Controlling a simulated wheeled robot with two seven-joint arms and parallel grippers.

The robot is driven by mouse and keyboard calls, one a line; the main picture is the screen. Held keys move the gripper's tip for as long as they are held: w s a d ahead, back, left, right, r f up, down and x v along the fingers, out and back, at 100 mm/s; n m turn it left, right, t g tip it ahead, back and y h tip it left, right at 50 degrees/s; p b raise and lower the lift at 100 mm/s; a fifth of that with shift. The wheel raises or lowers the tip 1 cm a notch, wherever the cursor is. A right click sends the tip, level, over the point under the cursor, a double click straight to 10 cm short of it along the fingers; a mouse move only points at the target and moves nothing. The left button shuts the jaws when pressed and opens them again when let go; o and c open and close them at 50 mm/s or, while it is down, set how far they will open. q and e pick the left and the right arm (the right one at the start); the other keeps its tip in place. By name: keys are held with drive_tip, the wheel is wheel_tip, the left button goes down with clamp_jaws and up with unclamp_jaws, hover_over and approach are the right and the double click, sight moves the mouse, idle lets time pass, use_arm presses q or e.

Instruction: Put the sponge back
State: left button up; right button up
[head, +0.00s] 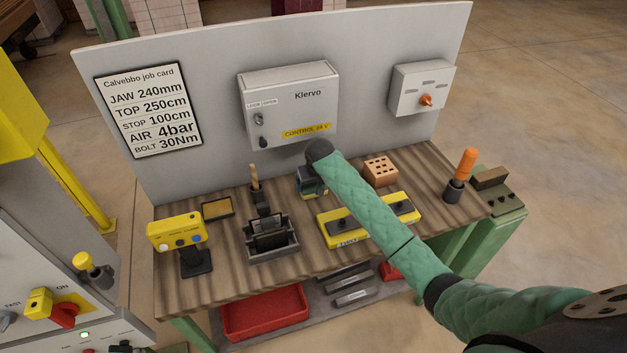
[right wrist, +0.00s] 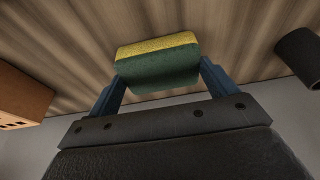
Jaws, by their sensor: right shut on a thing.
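The sponge (right wrist: 157,64), yellow on one face and dark green on the other, is between the blue fingers of my right gripper (right wrist: 155,75) in the right wrist view. The fingers are shut on its two ends. In the head view my right gripper (head: 313,186) is over the back middle of the wooden bench (head: 225,270), in front of the grey control box; the arm's end largely covers the sponge. I cannot tell the sponge's height above the bench. A small shallow dark tray with a tan inside (head: 217,208) lies at the back left. My left gripper is not in view.
A dark cup with a wooden handle (head: 259,203) stands left of my right gripper. A grey rack (head: 275,256), a yellow knobbed block (head: 340,238), a holed brick (head: 380,170), an orange-handled tool (head: 465,165) and a yellow button box (head: 175,230) are also there. A panel (head: 220,80) stands behind.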

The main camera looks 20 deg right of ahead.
drive_tip(key=shift+f, duration=0.25)
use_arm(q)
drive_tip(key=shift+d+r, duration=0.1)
use_arm(e)
drive_tip(key=o, duration=0.7)
drive_tip(key=shift+s+r+b, duration=0.15)
drive_tip(key=shift+r+b, duration=0.3)
drive_tip(key=shift+b, duration=0.1)
drive_tip(key=b+v, duration=0.3)
drive_tip(key=v, duration=0.3)
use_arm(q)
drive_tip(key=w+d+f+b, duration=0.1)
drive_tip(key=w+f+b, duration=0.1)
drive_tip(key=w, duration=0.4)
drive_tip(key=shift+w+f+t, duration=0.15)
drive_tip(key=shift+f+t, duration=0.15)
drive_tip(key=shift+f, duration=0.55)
use_arm(e)
drive_tip(key=shift+v, duration=2.6)
